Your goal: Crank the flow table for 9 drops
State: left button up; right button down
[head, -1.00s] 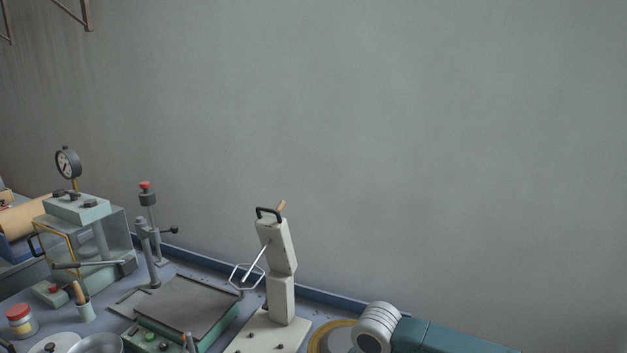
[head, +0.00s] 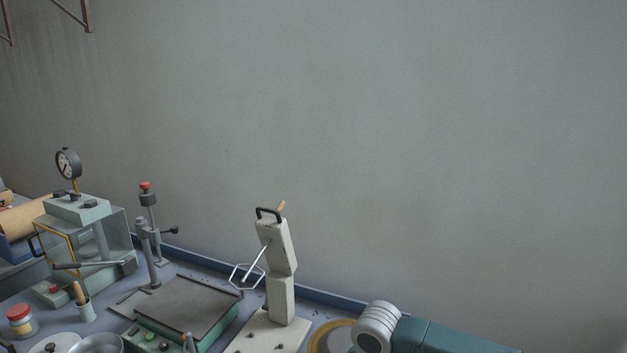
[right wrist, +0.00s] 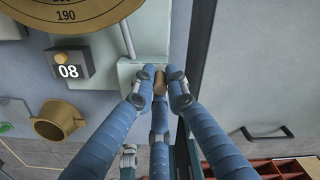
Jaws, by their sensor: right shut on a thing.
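The flow table's brass disc (right wrist: 85,12), marked 190, fills the upper left of the right wrist view. Its edge also shows in the head view (head: 318,340), partly hidden by my right arm. A small counter (right wrist: 68,68) beside the disc reads 08. My right gripper (right wrist: 160,92) is shut on the tan crank handle (right wrist: 159,82), with blue fingers on both sides of it. The rest of the crank is mostly hidden behind the fingers. A brass cone-shaped mould (right wrist: 58,120) stands left of the gripper. My left gripper is not in view.
In the head view, a pale mixer-like machine (head: 282,300) stands left of my right arm. A green-framed tray table (head: 185,305) and a press with a dial gauge (head: 68,163) are further left. A cabinet with a dark handle (right wrist: 268,132) is right of the gripper.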

jog(key=shift+s+f, duration=0.2)
jog(key=shift+s+d+f, duration=0.15)
jog(key=shift+s, duration=1.1)
jog(key=shift+s+a, duration=0.65)
jog(key=shift+s, duration=0.35)
jog(key=shift+s+a, duration=0.4)
jog(key=shift+a, duration=0.3)
jog(key=a, duration=0.2)
jog(key=shift+w+a, duration=0.3)
